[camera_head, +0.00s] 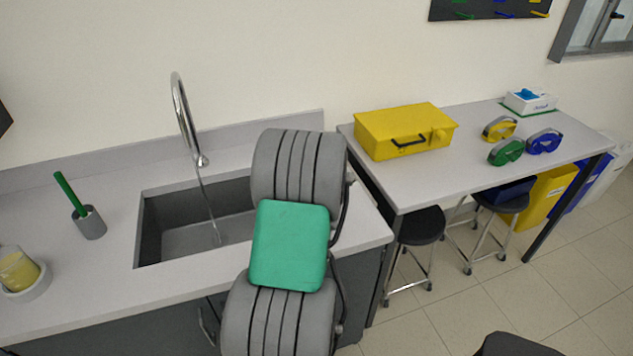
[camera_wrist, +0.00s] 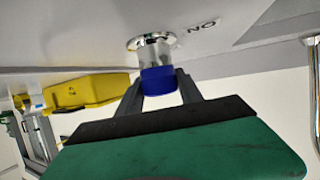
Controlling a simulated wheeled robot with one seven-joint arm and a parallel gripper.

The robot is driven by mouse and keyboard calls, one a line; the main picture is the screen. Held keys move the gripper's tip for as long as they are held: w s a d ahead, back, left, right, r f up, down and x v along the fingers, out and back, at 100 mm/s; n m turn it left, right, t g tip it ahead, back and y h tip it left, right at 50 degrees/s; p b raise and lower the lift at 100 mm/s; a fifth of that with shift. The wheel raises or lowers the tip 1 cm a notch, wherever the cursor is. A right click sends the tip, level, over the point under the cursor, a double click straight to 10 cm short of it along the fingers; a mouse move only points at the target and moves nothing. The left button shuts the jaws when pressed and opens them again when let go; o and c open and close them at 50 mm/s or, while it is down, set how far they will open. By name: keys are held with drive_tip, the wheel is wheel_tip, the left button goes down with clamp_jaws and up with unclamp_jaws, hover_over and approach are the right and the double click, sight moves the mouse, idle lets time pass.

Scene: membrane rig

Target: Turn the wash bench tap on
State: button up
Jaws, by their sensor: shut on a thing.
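The tap knob (camera_wrist: 155,54) is a silver cylinder with a blue end, mounted on a round chrome base on the pale wash bench top (camera_wrist: 95,30). My gripper (camera_wrist: 160,82) is shut on the knob, one finger on each side of its blue end. A label beside the base reads ON, upside down in the wrist view. In the head view, the curved chrome spout (camera_head: 183,118) stands behind the sink (camera_head: 175,240), and a thin stream runs from it into the basin. My arm hides the knob and my gripper there.
A green-handled brush in a grey cup (camera_head: 89,223) and a yellow-filled beaker (camera_head: 17,270) stand left of the sink. The side table (camera_head: 430,175) at right holds a yellow case (camera_head: 403,132), several goggles and a glove box. Black stools (camera_head: 422,227) stand underneath.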

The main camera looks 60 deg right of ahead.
drive_tip(key=o, duration=1.4)
drive_tip(key=b+v, duration=0.1)
drive_tip(key=v, duration=0.6)
drive_tip(key=shift+s+a+r, duration=0.15)
drive_tip(key=shift+s+a, duration=0.05)
drive_tip(key=shift+a, duration=0.15)
